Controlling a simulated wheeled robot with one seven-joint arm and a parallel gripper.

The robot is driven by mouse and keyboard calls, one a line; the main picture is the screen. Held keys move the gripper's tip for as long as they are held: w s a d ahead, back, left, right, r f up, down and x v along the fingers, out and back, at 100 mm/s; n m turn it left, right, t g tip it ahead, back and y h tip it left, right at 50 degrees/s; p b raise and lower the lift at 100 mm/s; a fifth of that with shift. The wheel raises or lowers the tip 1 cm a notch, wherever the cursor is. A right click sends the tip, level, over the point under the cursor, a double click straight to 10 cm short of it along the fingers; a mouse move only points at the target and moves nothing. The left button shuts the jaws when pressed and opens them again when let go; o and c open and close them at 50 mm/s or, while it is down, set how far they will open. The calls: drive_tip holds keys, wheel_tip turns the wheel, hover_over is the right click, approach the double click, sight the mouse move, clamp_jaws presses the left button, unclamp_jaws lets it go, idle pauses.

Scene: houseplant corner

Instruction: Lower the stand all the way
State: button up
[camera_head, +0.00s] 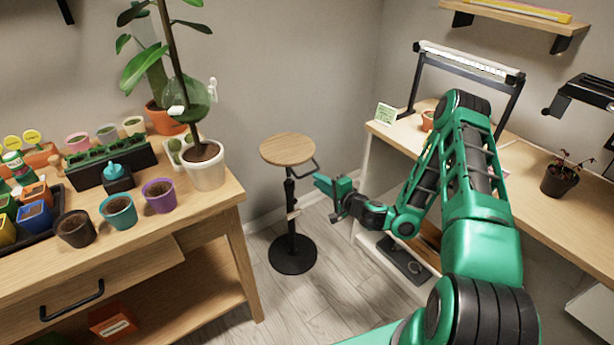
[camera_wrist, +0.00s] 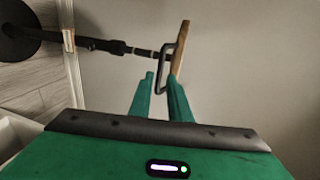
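The stand has a round wooden top (camera_head: 288,149), a black post (camera_head: 290,205) and a round black base (camera_head: 292,253) on the floor. A black loop handle (camera_head: 306,170) sticks out under the top on the right. My gripper (camera_head: 322,184) is right of the post, just below the top. In the wrist view the stand lies sideways, with the top edge-on (camera_wrist: 180,45). The handle (camera_wrist: 166,66) reaches between the tips of my open gripper (camera_wrist: 161,75). A gap shows on the left; I cannot tell whether the right finger touches it.
A wooden plant table (camera_head: 215,190) with pots and a tall potted plant (camera_head: 205,165) stands left of the stand. A desk (camera_head: 520,180) with a lamp frame is on the right. Floor (camera_head: 335,290) in front of the stand is clear.

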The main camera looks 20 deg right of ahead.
sight(308, 174)
drive_tip(key=x, duration=0.7)
drive_tip(key=shift+w+a, duration=0.15)
drive_tip(key=shift+w, duration=0.25)
drive_tip(key=shift+f, duration=0.1)
clamp_jaws()
